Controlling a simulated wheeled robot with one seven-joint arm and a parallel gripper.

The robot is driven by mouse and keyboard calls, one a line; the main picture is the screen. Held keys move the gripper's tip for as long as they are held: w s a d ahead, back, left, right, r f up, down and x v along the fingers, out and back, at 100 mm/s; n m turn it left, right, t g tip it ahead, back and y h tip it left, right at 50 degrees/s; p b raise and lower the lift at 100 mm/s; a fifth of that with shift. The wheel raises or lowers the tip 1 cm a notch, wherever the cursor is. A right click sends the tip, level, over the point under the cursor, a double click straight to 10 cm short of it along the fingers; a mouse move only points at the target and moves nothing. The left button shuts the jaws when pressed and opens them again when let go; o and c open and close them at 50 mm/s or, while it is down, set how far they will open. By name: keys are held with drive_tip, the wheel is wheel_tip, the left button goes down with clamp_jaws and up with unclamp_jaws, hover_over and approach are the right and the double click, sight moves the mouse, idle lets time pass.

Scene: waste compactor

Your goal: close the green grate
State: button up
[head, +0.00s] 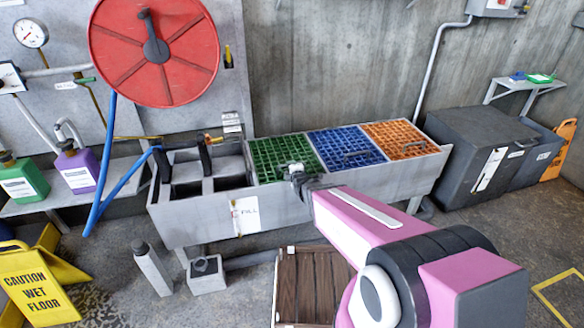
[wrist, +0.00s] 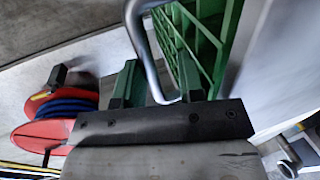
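The green grate (head: 272,152) covers a bay of the long grey trough in the head view, left of the blue grate. It looks nearly flat; I cannot tell whether it sits fully down. In the wrist view its green bars (wrist: 205,45) show close up. A bent silver handle (wrist: 151,60) reaches down between my fingers. My gripper (wrist: 157,84) has its two fingers apart, around the handle, and I see no clear grip on it. In the head view my gripper (head: 297,173) is at the front right part of the green grate, partly hidden by my arm.
The blue grate (head: 345,146) and orange grate (head: 400,136) lie to the right on the trough (head: 195,228). Open bays are at its left. A red hose reel (head: 120,60) hangs behind. A wooden pallet (head: 312,285) and a grey post (head: 152,268) stand in front.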

drive_tip(key=shift+o, duration=0.9)
drive_tip(key=shift+f, duration=0.25)
drive_tip(key=shift+r, duration=0.1)
drive_tip(key=shift+s, duration=0.15)
drive_tip(key=shift+s+r, duration=0.15)
drive_tip(key=shift+s, duration=0.05)
drive_tip(key=v, duration=1)
drive_tip(key=shift+s+d, duration=0.1)
